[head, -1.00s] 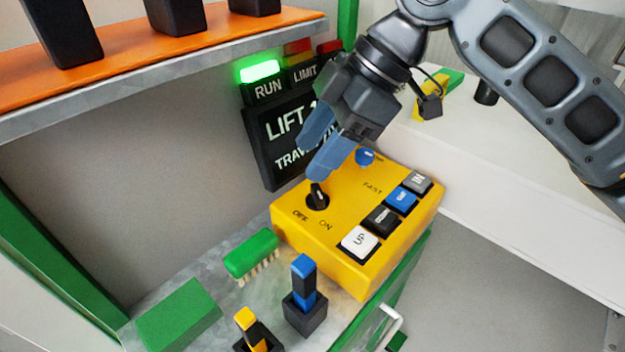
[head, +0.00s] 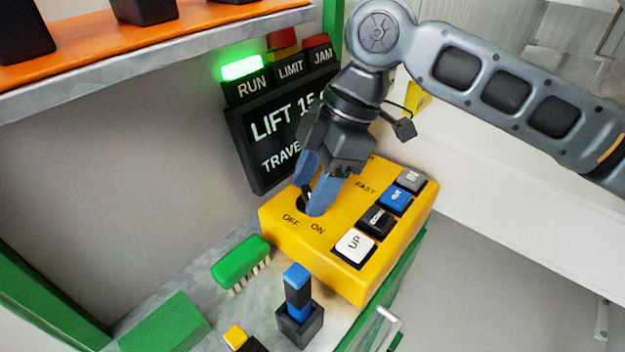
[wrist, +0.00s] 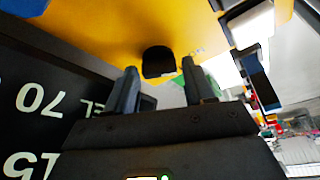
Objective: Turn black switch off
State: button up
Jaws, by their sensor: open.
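The black switch (head: 300,204) is a round knob on the yellow control box (head: 285,235), by the OFF and ON labels. In the head view my gripper (head: 309,200) is right at it, and its blue fingers hide most of the knob. In the wrist view the black switch (wrist: 159,62) shows ahead, between the lines of the two fingertips (wrist: 161,80). The fingers are apart, one on each side of it. I cannot tell whether they touch it or which label it points to.
The box also carries a white UP button (head: 354,245) and other buttons. Behind it stands a black display (head: 262,150) under a lit green RUN lamp (head: 242,68). A green brush (head: 240,262) and a blue-topped lever (head: 297,290) stand in front.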

jog(key=shift+c, duration=0.2)
jog(key=c, duration=0.7)
jog(key=shift+c, duration=0.2)
jog(key=shift+m+p, duration=0.3)
jog(key=shift+s+r+m+t+y+p, duration=0.15)
jog(key=shift+m+t+y+p, duration=0.2)
jog(key=shift+m+p, duration=0.45)
jog(key=m+p, duration=0.1)
jog(key=m, duration=0.1)
jog(key=m+t+p, duration=0.1)
jog(key=shift+s+a+m+t, duration=0.1)
jog(key=shift+m+t, duration=0.15)
jog(key=shift+m, duration=0.15)
jog(key=m+t+p, duration=0.1)
jog(key=m+p, duration=0.1)
jog(key=m, duration=0.2)
jog(key=shift+t+p, duration=0.3)
jog(key=shift+m+t+h+p, duration=0.3)
jog(key=shift+m+h+p, duration=0.25)
jog(key=shift+m, duration=0.45)
